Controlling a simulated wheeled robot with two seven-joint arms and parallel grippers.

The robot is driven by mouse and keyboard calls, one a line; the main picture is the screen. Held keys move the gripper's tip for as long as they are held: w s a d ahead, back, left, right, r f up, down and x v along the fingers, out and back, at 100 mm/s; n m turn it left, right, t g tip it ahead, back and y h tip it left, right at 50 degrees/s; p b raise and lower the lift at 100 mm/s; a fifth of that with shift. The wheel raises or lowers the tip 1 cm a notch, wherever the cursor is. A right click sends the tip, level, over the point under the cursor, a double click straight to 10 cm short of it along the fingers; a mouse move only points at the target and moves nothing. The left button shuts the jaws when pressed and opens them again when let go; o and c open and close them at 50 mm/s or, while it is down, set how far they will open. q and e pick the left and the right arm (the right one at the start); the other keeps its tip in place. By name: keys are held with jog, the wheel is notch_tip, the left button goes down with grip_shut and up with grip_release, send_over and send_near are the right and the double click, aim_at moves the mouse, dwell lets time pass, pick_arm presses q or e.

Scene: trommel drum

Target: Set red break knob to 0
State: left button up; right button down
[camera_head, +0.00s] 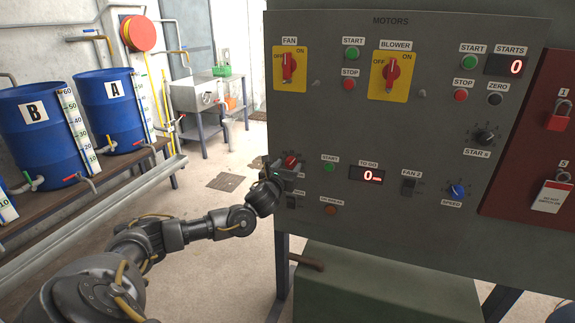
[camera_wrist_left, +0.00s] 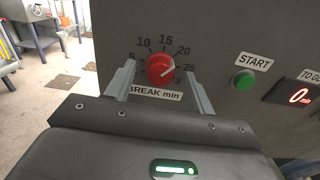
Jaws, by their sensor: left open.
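The red break knob (camera_wrist_left: 160,68) sits on the grey panel above its "BREAK min" label (camera_wrist_left: 155,94). Its white mark points to the upper right, roughly between 20 and 25. The 0 on its scale cannot be made out. In the head view the knob (camera_head: 291,160) shows partly behind my left gripper (camera_head: 277,168). My left gripper (camera_wrist_left: 160,72) is open, with one finger on each side of the knob. Whether the fingers touch it I cannot tell. My right gripper is not in view.
A green START button (camera_wrist_left: 244,80) and a "TO GO" display (camera_wrist_left: 296,95) reading 0 are right of the knob. Above are the yellow FAN switch (camera_head: 289,68) and BLOWER switch (camera_head: 392,75). Blue barrels (camera_head: 40,135) stand at the left. Open floor lies left of the panel.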

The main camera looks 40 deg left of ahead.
pick_arm(q)
jog(key=shift+w, duration=0.3)
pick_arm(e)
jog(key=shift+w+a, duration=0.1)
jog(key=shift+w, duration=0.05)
pick_arm(q)
jog(key=shift+c, duration=0.7)
jog(key=c, duration=0.8)
jog(key=shift+c, duration=0.2)
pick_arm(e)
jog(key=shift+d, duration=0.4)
